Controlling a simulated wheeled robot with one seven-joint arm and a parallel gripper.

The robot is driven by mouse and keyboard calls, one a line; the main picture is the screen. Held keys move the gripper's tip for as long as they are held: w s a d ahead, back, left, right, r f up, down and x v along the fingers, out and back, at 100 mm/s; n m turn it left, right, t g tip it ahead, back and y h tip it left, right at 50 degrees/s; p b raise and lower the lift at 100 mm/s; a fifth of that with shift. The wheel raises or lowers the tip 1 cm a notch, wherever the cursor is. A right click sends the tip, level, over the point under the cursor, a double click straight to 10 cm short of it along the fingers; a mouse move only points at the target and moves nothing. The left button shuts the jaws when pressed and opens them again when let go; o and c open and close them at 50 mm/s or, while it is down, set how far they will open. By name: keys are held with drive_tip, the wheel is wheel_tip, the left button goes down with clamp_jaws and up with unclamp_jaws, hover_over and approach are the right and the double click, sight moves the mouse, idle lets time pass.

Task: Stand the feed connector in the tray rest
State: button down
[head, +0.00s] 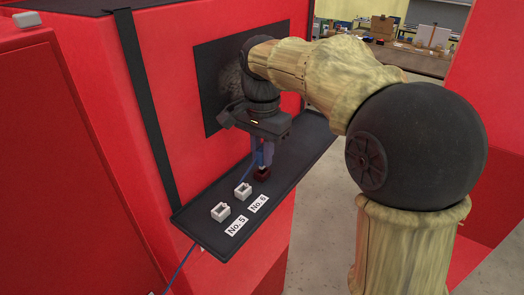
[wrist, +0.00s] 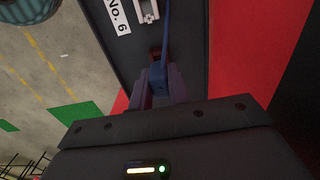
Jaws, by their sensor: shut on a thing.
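My gripper (head: 262,162) is shut on the blue feed connector (wrist: 158,76), which shows between the two fingers in the wrist view. A blue cable (wrist: 165,32) runs from the connector. A small dark red holder (head: 262,174), seemingly the tray rest, stands on the black tray (head: 293,150) directly below the fingertips. It also shows in part in the wrist view (wrist: 155,52), just beyond the connector. The connector looks roughly upright over the holder. I cannot tell whether its lower end is inside the holder, as the fingers hide it.
Two white sockets stand on the tray, beside labels No. 5 (head: 237,226) and No. 6 (head: 258,204): one socket (head: 220,211) nearer, one (head: 243,191) farther. The red lightbox wall (head: 165,75) with a black panel rises behind the tray. The cable hangs over the tray's near edge.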

drive_tip(key=shift+f+b, duration=0.55)
drive_tip(key=shift+f, duration=0.35)
drive_tip(key=c, duration=1.3)
unclamp_jaws()
drive_tip(key=shift+o, duration=0.2)
drive_tip(key=shift+r+p, duration=3.85)
drive_tip(key=shift+r, duration=0.2)
drive_tip(key=shift+f, duration=0.1)
